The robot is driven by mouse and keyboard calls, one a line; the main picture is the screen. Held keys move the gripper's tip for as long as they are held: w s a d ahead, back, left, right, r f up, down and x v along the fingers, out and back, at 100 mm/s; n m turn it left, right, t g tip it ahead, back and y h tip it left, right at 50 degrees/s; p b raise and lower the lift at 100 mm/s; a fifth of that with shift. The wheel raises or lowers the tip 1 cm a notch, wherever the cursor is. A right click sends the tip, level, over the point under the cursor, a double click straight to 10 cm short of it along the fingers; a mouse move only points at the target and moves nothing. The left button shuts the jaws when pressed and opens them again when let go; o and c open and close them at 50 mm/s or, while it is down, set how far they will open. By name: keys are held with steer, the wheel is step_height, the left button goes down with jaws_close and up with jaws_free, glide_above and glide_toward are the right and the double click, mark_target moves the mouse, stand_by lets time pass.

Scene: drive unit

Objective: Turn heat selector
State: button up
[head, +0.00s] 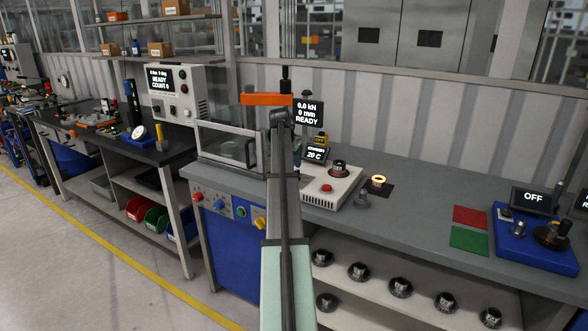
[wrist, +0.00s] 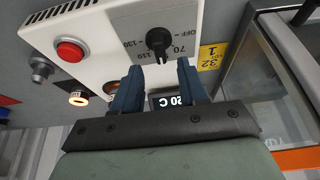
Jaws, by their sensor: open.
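The heat selector (wrist: 158,40) is a black knob on the white heater panel (wrist: 110,25), at the top middle of the wrist view. Labels OFF, 70, 110 and 130 surround it; I cannot tell exactly which mark it points at. My gripper (wrist: 160,66) is open and empty, its two blue fingers apart, with the knob just beyond the gap between their tips. I see no contact. In the head view the white heater unit (head: 335,196) stands on the bench, and my arm hides the selector. The display (head: 316,154) reads 20 C.
A red button (wrist: 70,50) sits on the panel, left of the selector in the wrist view. A glowing ring (head: 378,181) and a small metal part (head: 361,200) are right of the heater. A clear-walled press enclosure (head: 222,145) stands left. The bench between the heater and red mat (head: 470,216) is mostly free.

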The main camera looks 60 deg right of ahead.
steer(key=v, duration=0.7)
steer(key=shift+r, duration=0.3)
